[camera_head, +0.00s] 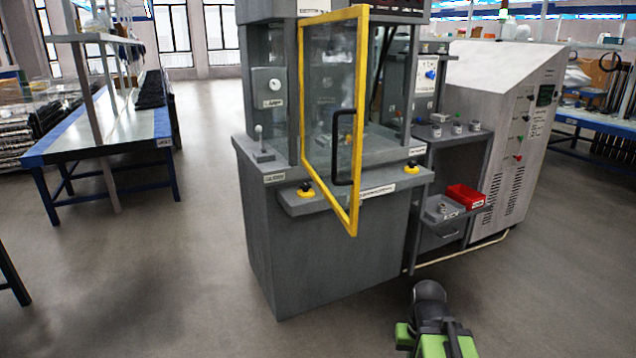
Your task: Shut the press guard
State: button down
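The press guard is a clear panel in a yellow frame (358,110) on the front of the grey press (310,255). It stands open: its left edge is at the press's left front post, and its right edge swings out toward me. A black bar handle (335,150) is on the panel near the free right edge. Part of my arm, green and black, shows at the bottom right, in front of the press and apart from the guard. I cannot make out any gripper fingers.
Two yellow-and-black buttons sit on the press's front ledge (320,203), below the guard. A side stand with a red bin (465,197) and a grey control cabinet (515,130) are at the right. A blue-edged workbench (105,135) is at the left. The floor before the press is clear.

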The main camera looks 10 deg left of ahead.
aim_at(360, 12)
jog(key=z, duration=0.35)
jog(key=k, duration=0.4)
jog(key=u, duration=2.25)
jog(key=i, duration=1)
jog(key=u, duration=0.3)
